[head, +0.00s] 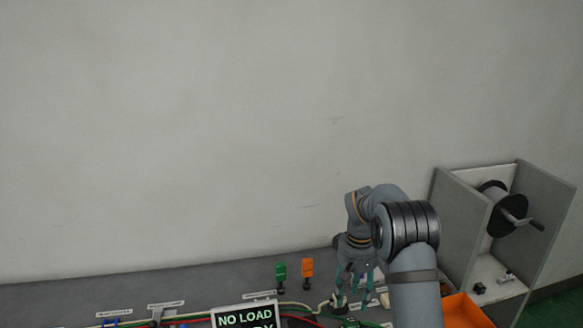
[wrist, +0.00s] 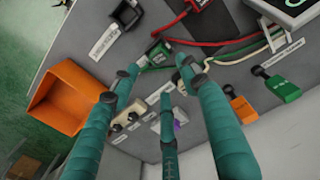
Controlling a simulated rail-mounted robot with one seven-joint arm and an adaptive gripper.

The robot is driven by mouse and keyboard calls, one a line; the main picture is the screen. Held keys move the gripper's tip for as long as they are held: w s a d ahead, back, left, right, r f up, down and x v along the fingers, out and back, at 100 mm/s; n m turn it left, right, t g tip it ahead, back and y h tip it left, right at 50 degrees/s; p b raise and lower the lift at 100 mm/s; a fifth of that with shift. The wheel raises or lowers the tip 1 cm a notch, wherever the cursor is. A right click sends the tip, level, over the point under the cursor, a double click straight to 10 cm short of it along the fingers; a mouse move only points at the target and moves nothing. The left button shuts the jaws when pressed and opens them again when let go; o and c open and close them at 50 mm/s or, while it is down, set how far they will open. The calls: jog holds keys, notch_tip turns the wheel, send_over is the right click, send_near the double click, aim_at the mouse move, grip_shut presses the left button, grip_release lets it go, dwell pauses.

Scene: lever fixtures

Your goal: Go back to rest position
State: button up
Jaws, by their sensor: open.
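My gripper (head: 354,298) hangs fingers-down over the right part of the grey bench in the head view, beside the orange bin. In the wrist view its three teal fingers (wrist: 160,80) are spread apart with nothing held between them. A small green block (wrist: 155,58) with wires lies just beyond the fingertips; I cannot tell whether they touch it. A green lever (head: 281,272) and an orange lever (head: 307,268) stand left of the gripper in the head view. In the wrist view the orange lever (wrist: 243,108) and green lever (wrist: 280,85) show right of the fingers.
A screen reading NO LOAD (head: 245,316) stands at the front. Red, green and white cables cross the bench. The wall (head: 200,130) behind is bare.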

aim_at(350, 320)
notch_tip(350, 320, down, 10)
jog(key=shift+s+r, duration=0.1)
jog(key=shift+r, duration=0.15)
jog(key=shift+r+p, duration=0.35)
jog(key=shift+p, duration=0.4)
notch_tip(350, 320, up, 6)
jog(key=p, duration=0.5)
jog(key=shift+d+f, duration=0.1)
jog(key=shift+f, duration=0.1)
jog(key=shift+r+p, duration=0.45)
jog(key=shift+p, duration=0.15)
